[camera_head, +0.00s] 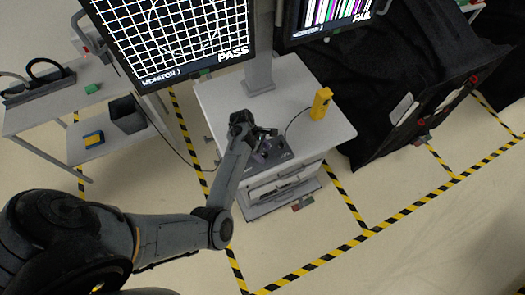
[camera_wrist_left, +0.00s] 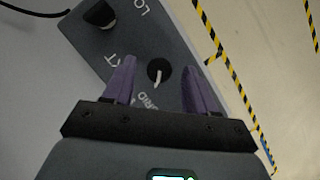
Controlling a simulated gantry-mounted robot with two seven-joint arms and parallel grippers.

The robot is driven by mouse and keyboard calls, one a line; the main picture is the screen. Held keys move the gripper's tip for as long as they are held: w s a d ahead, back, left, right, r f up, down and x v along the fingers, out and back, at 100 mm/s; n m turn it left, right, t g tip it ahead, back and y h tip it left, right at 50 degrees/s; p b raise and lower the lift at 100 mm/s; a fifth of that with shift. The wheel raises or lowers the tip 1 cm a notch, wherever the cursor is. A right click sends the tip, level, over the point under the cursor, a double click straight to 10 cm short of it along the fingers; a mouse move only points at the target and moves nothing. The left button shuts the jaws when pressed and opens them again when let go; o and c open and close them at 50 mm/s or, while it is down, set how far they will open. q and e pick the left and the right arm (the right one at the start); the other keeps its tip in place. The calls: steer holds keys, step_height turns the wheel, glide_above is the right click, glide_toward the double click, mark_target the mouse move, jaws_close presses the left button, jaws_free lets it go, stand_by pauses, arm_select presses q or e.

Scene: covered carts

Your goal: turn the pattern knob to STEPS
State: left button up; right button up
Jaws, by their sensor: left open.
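A dark grey control box (camera_head: 283,152) sits on the front of the white cart (camera_head: 213,93). In the left wrist view the box (camera_wrist_left: 205,40) carries a round black knob (camera_wrist_left: 158,70) with a white pointer. The pointer faces down in the picture, toward a label that appears to read GRID. Another label, partly hidden by a finger, ends in what looks like CT; I cannot read STEPS. My left gripper (camera_head: 264,137) is over the box. In the wrist view its purple fingers (camera_wrist_left: 159,65) are open, one on each side of the knob; contact is not clear.
A second black knob (camera_wrist_left: 100,14) is beside an LO label. A yellow handheld device (camera_head: 321,104) stands on the cart, with a cable. Monitors (camera_head: 175,40) rise behind. A side table (camera_head: 40,112) is at left, and a black-covered cart (camera_head: 375,75) at right.

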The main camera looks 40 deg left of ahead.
arm_select(q)
steer(key=c, duration=1.1)
steer(key=shift+o, duration=0.2)
steer(key=shift+w+r+m+g+p, duration=0.15)
steer(key=shift+m+g+p, duration=0.15)
steer(key=shift+m+p, duration=0.55)
steer(key=shift+a+m+g+p, duration=0.1)
steer(key=shift+m+g+p, duration=0.45)
steer(key=shift+m, duration=0.7)
steer(key=shift+w+m+g+p, duration=0.15)
steer(key=shift+m+g+p, duration=0.2)
steer(key=shift+m, duration=0.75)
steer(key=shift+w+m+g, duration=0.1)
steer(key=shift+m+g, duration=0.4)
steer(key=shift+m, duration=0.7)
